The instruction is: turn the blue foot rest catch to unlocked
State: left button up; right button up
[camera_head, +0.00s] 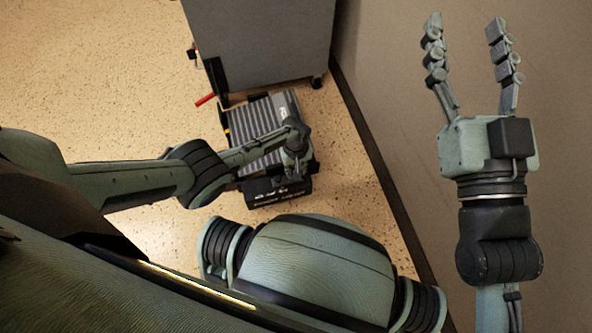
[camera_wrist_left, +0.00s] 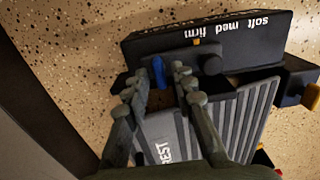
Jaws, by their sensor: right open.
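The foot rest (camera_head: 255,120) has a grey ridged top and stands on the floor below the cabinet. It also shows in the left wrist view (camera_wrist_left: 225,125), with a black end block (camera_wrist_left: 180,42) lettered "soft med firm", upside down. The blue catch (camera_wrist_left: 158,72) stands upright beside that block. My left gripper (camera_head: 295,155) is low over the foot rest; in the left wrist view its fingers are apart, on either side of the blue catch, with a gap on the right. The catch is hidden in the head view. My right gripper (camera_head: 467,30) is open and empty, high at the right.
A grey cabinet (camera_head: 262,40) on casters stands just behind the foot rest. A red lever (camera_head: 205,100) sticks out at its left. An orange-tan knob (camera_wrist_left: 310,96) is at the wrist view's right edge. A wall (camera_head: 395,110) rises at the right; speckled floor is free at the left.

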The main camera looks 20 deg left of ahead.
pick_arm(q)
jog(key=shift+s+d, duration=0.1)
notch_tip(320, 180, up, 12)
dwell(0.8)
dwell(0.3)
